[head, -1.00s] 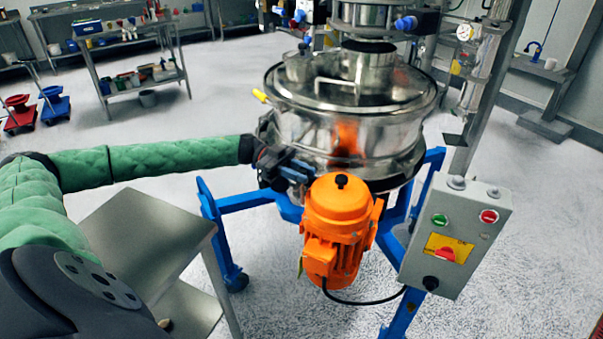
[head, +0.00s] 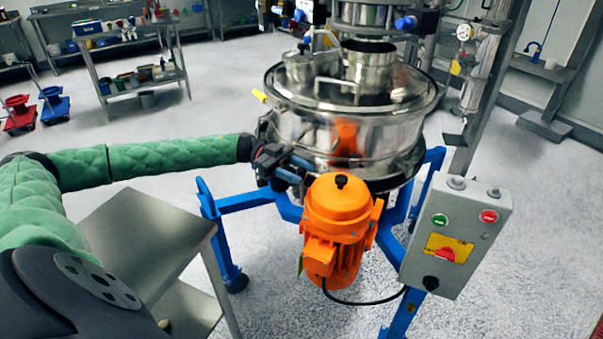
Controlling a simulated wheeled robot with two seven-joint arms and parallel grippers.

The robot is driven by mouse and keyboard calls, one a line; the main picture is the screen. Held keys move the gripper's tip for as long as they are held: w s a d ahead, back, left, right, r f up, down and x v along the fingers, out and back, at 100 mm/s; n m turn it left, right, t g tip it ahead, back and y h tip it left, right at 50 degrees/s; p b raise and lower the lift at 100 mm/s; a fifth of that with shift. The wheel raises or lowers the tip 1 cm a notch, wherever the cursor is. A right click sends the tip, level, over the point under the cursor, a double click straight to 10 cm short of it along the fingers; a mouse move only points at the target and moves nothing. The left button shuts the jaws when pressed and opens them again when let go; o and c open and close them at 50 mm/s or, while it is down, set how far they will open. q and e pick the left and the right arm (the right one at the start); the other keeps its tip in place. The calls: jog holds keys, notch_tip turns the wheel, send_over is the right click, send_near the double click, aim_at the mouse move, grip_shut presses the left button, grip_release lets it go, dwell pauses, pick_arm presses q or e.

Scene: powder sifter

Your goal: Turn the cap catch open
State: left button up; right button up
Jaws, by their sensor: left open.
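The steel sifter (head: 300,130) stands in the middle of the head view with a round shiny lid. A small capped port (head: 299,66) with a dark knob sits on the lid's left side. I cannot single out the cap catch at this size. My left gripper (head: 296,170) is open at the sifter's lower left side, just above and left of the orange motor (head: 338,225). Its dark fingers point right, towards the sifter wall; I cannot tell whether they touch it. My right gripper is not in view.
A yellow-tipped handle (head: 260,96) sticks out at the sifter's left. A grey control box (head: 455,240) stands at the right. Blue frame legs (head: 235,207) spread below. A steel side table (head: 150,235) lies under my left arm.

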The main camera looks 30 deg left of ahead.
pick_arm(q)
jog(key=a+b, duration=0.1)
jog(key=a, duration=0.6)
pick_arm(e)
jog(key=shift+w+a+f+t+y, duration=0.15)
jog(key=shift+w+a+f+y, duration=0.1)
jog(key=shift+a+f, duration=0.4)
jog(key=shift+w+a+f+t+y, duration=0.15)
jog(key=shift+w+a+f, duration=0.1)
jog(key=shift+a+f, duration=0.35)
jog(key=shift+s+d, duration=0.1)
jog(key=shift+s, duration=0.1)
